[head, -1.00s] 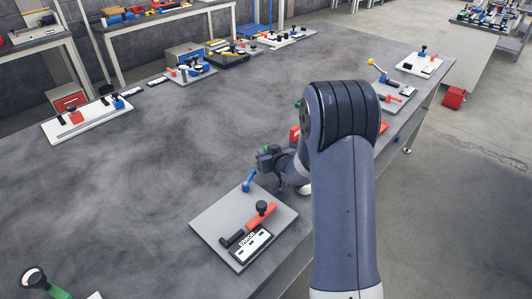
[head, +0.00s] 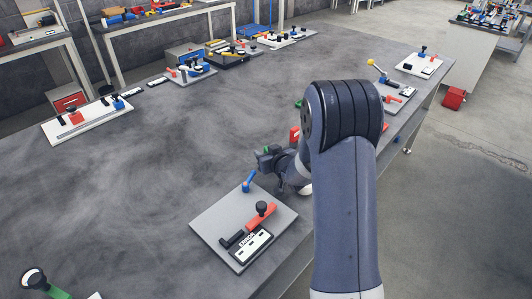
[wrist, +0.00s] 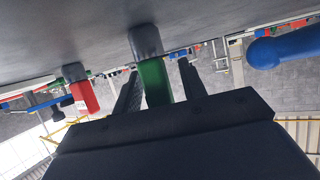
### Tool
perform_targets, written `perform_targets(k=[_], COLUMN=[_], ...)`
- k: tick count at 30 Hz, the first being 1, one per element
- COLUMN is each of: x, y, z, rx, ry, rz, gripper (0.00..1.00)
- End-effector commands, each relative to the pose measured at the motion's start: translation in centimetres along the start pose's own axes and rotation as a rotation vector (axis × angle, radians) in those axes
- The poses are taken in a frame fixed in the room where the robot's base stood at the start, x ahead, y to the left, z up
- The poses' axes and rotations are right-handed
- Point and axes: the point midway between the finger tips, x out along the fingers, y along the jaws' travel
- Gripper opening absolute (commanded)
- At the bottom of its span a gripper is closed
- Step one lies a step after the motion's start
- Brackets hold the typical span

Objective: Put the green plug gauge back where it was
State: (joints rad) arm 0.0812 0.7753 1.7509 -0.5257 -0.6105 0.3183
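In the wrist view a green bar with a grey rounded end, which looks like the green plug gauge (wrist: 154,78), lies between the two fingers of my gripper (wrist: 158,82). A gap shows between the bar and the right finger; the left finger is close beside it. The grey end is toward the dark tabletop, but I cannot tell if it touches. In the head view my gripper (head: 264,160) is low over the table behind a grey plate (head: 213,221), with a bit of green at its tip. My arm hides part of this area.
The plate carries a blue-knobbed pin (head: 248,181), a red clamp (head: 260,217) and a labelled block (head: 251,244). A red piece (head: 294,134) stands just beyond my gripper; a similar red one shows in the wrist view (wrist: 85,97). The table's left middle is clear.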

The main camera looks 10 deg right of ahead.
Motion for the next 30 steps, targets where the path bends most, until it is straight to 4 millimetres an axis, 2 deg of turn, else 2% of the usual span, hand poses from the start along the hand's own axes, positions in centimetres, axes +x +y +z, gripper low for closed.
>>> perform_targets(k=[12, 18, 24, 30], x=[-7.6, -10.3, -11.4, -11.5], y=[0.1, 0.1, 0.0, 0.0], z=[0.0, 0.0, 0.0, 0.1], rx=[0.000, 0.000, 0.001, 0.001], ry=[0.002, 0.002, 0.001, 0.000], rz=[0.002, 0.002, 0.001, 0.000], gripper=[0.40, 0.40, 0.40, 0.40])
